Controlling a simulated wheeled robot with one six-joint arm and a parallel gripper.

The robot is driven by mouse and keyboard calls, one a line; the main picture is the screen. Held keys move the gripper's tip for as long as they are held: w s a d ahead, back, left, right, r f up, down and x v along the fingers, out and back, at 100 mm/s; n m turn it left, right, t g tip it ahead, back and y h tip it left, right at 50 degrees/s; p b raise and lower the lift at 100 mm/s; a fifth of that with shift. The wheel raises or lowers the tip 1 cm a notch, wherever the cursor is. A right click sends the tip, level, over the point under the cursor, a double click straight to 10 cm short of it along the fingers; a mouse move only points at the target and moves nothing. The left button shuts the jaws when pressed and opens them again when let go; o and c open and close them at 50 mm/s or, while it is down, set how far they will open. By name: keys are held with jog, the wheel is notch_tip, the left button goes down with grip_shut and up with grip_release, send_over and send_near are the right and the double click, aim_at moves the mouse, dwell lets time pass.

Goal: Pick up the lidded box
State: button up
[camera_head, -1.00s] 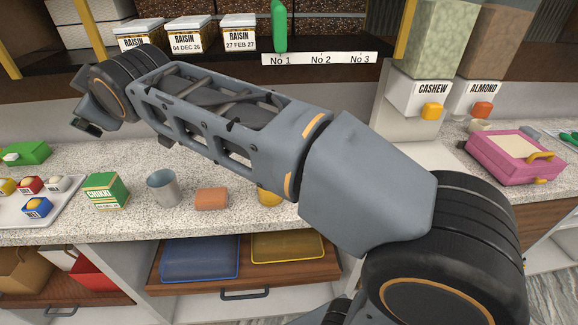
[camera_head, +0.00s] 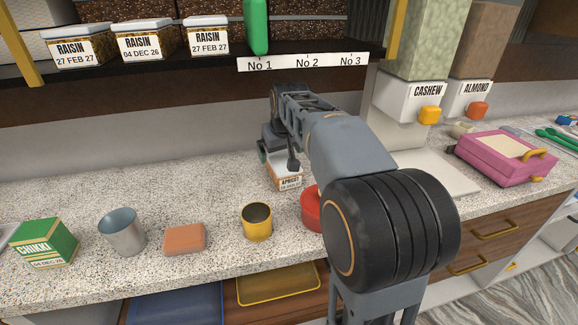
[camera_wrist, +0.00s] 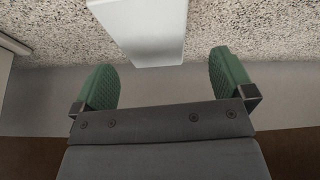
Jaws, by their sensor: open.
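A box with a white lid and an "APRICOT" label (camera_head: 289,183) stands on the speckled counter, partly hidden behind my gripper in the head view. A smooth white top, which looks like its lid (camera_wrist: 145,30), shows at the upper middle of the wrist view. My gripper (camera_wrist: 163,66) is open and empty, its green fingers spread apart. The white top lies beyond the fingertips, roughly in line with the gap and a little left of its middle. In the head view my gripper (camera_head: 278,158) is just above and behind the box; contact cannot be told.
On the counter are a green Chikki box (camera_head: 43,243), a metal cup (camera_head: 122,232), an orange block (camera_head: 184,239), a yellow cup (camera_head: 256,222) and a red round container (camera_head: 312,210) partly behind my arm. Raisin boxes (camera_head: 144,42) stand on the shelf above. A pink case (camera_head: 500,160) is at right.

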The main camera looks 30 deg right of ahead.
aim_at(284, 161)
jog(key=shift+s, duration=0.2)
jog(key=shift+d+f+m, duration=0.1)
jog(key=shift+f+m, duration=0.05)
jog(key=shift+m, duration=0.15)
jog(key=shift+s+d+b+x, duration=0.15)
jog(key=shift+b+x, duration=0.2)
jog(key=shift+x, duration=1.4)
jog(key=shift+s+d+b+x, duration=0.15)
jog(key=shift+b+x, duration=0.15)
jog(key=shift+x, duration=1.45)
jog(key=shift+f, duration=0.2)
jog(key=shift+c, duration=0.4)
jog(key=c, duration=1)
jog(key=shift+r, duration=0.1)
